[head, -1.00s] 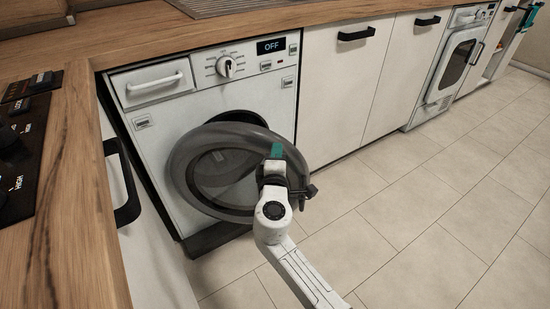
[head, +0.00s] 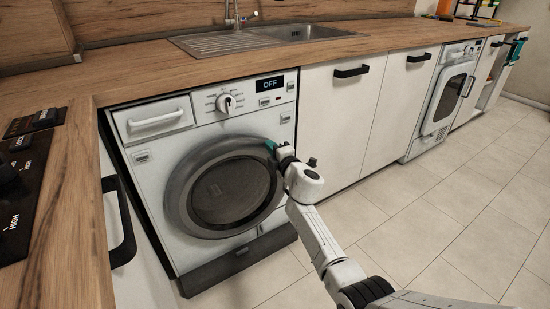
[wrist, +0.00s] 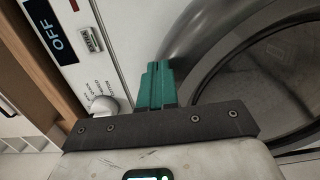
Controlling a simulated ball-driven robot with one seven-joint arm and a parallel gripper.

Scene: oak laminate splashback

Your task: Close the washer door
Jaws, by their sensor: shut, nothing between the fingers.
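The white washer (head: 150,170) stands under the counter, with a dial and a display reading OFF. Its round grey door (head: 180,190) with dark glass lies flush or nearly flush over the opening in the head view; I cannot tell whether it is latched. My gripper (head: 271,146) has teal fingers and is at the upper right of the door's rim. In the wrist view the shut, empty fingers (wrist: 157,82) point at the washer front beside the door rim (wrist: 205,75). I cannot tell whether the tips touch it.
A wooden counter (head: 200,70) with a sink (head: 300,33) runs above. White cabinets (head: 335,115) with black handles are to the right, and another white appliance (head: 445,95) stands beyond. A black cabinet handle (head: 122,225) juts out at left. The tiled floor (head: 420,210) is clear.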

